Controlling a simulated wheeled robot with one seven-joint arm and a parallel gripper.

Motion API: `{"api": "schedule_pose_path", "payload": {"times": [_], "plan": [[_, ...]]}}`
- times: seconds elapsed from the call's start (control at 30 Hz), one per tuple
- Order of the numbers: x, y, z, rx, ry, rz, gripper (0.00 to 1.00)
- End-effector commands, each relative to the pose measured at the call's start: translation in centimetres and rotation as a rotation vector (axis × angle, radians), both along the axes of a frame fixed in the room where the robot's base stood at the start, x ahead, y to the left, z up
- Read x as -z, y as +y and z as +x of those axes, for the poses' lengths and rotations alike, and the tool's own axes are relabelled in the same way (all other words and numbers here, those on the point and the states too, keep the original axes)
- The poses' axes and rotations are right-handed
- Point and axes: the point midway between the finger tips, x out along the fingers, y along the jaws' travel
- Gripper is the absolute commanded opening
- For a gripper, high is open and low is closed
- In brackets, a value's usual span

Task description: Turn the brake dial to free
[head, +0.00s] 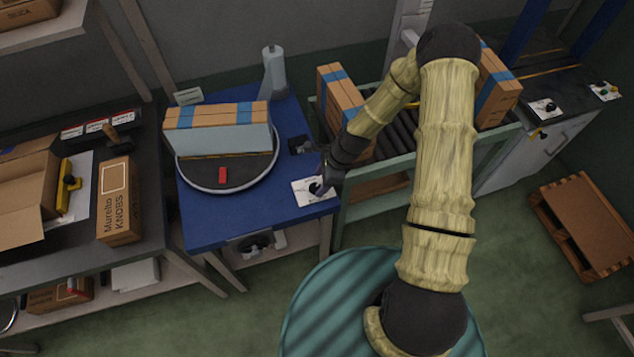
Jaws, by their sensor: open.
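A black brake dial (315,188) sits on a white plate (303,196) near the front right corner of the blue table. My gripper (323,184) is at the dial, its dark fingers over the dial's right side. My fingers partly cover the dial, and I cannot tell if they touch it. The dial's pointer direction and the plate's markings are too small to read.
A small black device (300,145) stands just behind the plate. A roller conveyor (397,125) with brown cartons lies right of the blue table (215,234). A bench with a Muretto Knobs box (118,203) is at left.

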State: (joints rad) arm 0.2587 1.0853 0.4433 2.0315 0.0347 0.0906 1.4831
Motion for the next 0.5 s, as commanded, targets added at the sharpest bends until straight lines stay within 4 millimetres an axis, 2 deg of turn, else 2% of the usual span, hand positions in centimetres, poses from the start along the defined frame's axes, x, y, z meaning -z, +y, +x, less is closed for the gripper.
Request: {"api": "schedule_pose_path", "payload": {"times": [0.2,0.5], "plan": [[2.1,0.8,0.0,0.001,0.000,0.000,0.55],[2.4,1.1,0.0,-0.002,-0.001,0.000,0.55]]}}
